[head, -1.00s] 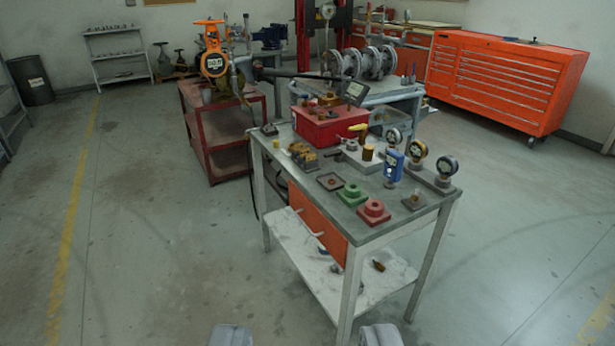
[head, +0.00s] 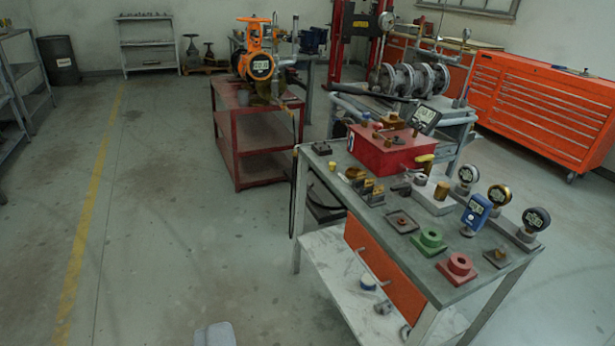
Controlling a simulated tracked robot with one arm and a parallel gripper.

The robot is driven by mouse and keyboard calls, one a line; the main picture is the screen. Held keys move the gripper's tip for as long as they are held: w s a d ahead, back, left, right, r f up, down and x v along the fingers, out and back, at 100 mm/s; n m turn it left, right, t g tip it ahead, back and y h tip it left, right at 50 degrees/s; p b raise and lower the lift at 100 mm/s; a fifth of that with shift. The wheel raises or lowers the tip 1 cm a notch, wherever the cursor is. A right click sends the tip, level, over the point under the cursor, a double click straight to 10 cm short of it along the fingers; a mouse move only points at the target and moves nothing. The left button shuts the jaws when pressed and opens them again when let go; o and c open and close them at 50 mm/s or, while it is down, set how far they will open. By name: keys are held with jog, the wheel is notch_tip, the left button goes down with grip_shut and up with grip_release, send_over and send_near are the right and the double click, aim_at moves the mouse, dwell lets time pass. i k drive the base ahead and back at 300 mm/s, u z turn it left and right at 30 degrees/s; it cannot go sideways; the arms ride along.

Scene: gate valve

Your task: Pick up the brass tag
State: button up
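My gripper (head: 310,337) shows only at the bottom edge of the head view. Its left fingertip is clear, and a grey shape low by the table leg may be the right one. The fingers look wide apart with nothing between them, well short of the workbench. I cannot pick out the brass tag for certain. A small yellow piece (head: 332,166) lies near the bench's far left corner. Brass-coloured blocks (head: 372,190) stand in a dark holder beside it, and a brass cylinder (head: 441,190) stands on a grey block.
The grey workbench (head: 385,240) carries a red box (head: 385,155), green (head: 429,240) and red (head: 457,266) flanged blocks, and several gauges (head: 536,220) at its right. A red cart (head: 235,150) with an orange valve (head: 255,60) stands behind. The floor at left is clear.

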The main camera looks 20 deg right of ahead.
aim_at(378, 190)
jog(key=u, duration=0.25)
jog(key=i, duration=1.9)
jog(key=z, duration=0.75)
